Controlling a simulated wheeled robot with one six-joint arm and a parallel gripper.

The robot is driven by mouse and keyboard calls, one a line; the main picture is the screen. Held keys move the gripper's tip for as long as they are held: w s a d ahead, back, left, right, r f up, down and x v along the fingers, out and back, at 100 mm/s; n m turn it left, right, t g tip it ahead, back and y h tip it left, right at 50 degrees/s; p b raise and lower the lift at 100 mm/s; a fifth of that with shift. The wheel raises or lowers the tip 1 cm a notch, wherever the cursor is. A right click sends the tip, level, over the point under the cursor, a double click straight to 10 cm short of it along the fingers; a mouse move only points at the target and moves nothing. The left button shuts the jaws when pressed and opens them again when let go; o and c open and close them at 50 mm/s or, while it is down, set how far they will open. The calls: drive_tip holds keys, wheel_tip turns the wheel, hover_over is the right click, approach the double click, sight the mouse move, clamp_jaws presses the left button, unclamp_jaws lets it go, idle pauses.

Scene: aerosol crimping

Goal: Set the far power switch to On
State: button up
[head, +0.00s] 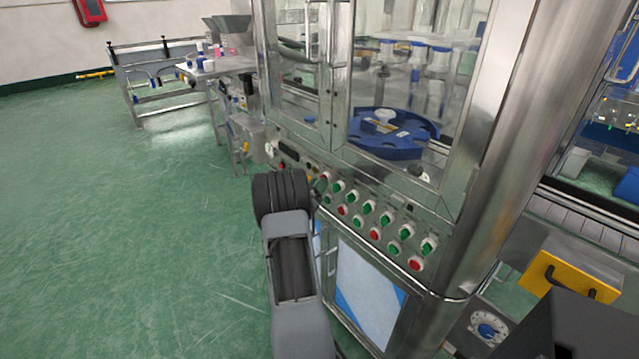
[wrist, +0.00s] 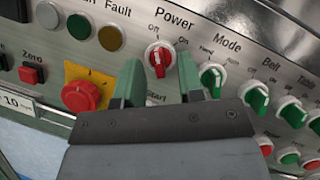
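The power switch (wrist: 159,57) is a red rotary knob in a white ring under the "Power" label, with "Off" and "On" marked above it. Its handle stands roughly upright; I cannot tell for sure which mark it points to. In the head view a red knob at the left end of the upper row (head: 323,176) appears to be this switch. In the head view my arm hides the fingers.
A red emergency button (wrist: 82,95) on a yellow plate sits left of my fingers. The green Mode knob (wrist: 212,77) is close to the right finger, with the Belt knob (wrist: 257,99) beyond it. The machine's glass cabinet rises above the panel; green floor (head: 120,230) is clear at left.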

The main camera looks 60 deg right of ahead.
drive_tip(key=shift+d+r, duration=0.15)
drive_tip(key=shift+d, duration=0.2)
clamp_jaws()
